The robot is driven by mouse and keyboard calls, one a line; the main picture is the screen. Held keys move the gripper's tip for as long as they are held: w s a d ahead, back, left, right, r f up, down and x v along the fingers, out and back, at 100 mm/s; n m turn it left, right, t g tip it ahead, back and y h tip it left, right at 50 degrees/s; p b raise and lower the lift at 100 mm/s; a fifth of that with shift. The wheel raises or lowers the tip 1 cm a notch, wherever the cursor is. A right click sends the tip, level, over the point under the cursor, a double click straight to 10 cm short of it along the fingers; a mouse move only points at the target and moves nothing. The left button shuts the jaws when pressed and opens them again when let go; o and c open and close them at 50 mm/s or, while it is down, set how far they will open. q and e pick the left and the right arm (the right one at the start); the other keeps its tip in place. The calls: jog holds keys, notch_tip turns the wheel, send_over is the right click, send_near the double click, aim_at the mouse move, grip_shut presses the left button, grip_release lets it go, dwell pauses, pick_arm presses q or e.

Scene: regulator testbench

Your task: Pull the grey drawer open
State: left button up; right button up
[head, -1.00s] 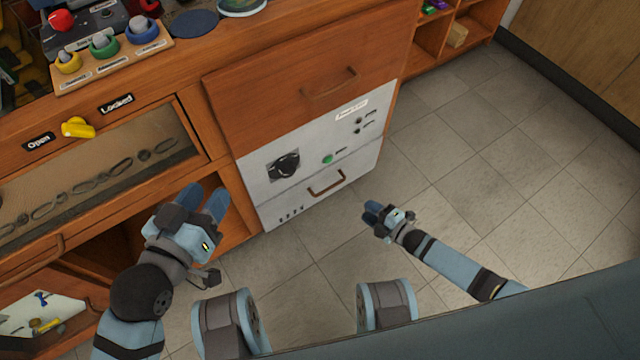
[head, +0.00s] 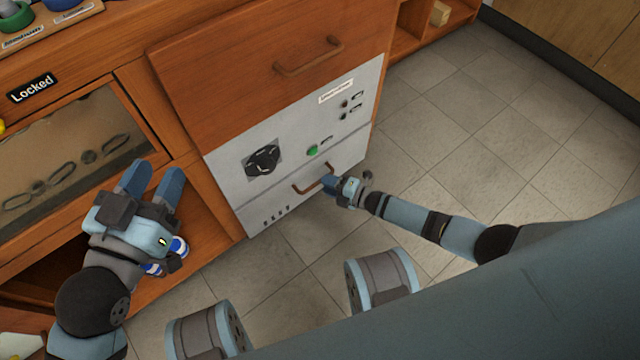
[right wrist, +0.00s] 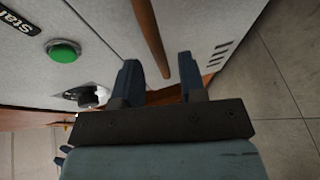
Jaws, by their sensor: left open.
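The grey drawer (head: 270,208) is the low grey front under the grey panel, looking shut, with a brown bar handle (head: 300,188). My right gripper (head: 328,184) is at the right end of this handle. In the right wrist view, its two dark blue fingers (right wrist: 158,82) are apart, with the brown handle (right wrist: 152,38) reaching down between them. I cannot tell whether they touch it. My left gripper (head: 152,178) is open and empty, before the wooden cabinet on the left, away from the drawer.
Above the drawer are a grey panel (head: 225,165) with a black knob (head: 263,160) and green button (head: 312,150), and a wooden drawer (head: 240,70) with its own handle. A window compartment (head: 65,160) is at left. The tiled floor (head: 470,130) is clear.

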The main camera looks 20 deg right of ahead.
jog(key=b+x, duration=0.1)
jog(key=x, duration=0.2)
jog(key=shift+f, duration=0.1)
pick_arm(q)
jog(key=shift+w+a+r+m+t, duration=0.2)
jog(key=shift+w+m+t, duration=0.15)
jog(key=shift+m, duration=0.25)
pick_arm(e)
jog(key=shift+w+a, duration=0.15)
grip_shut()
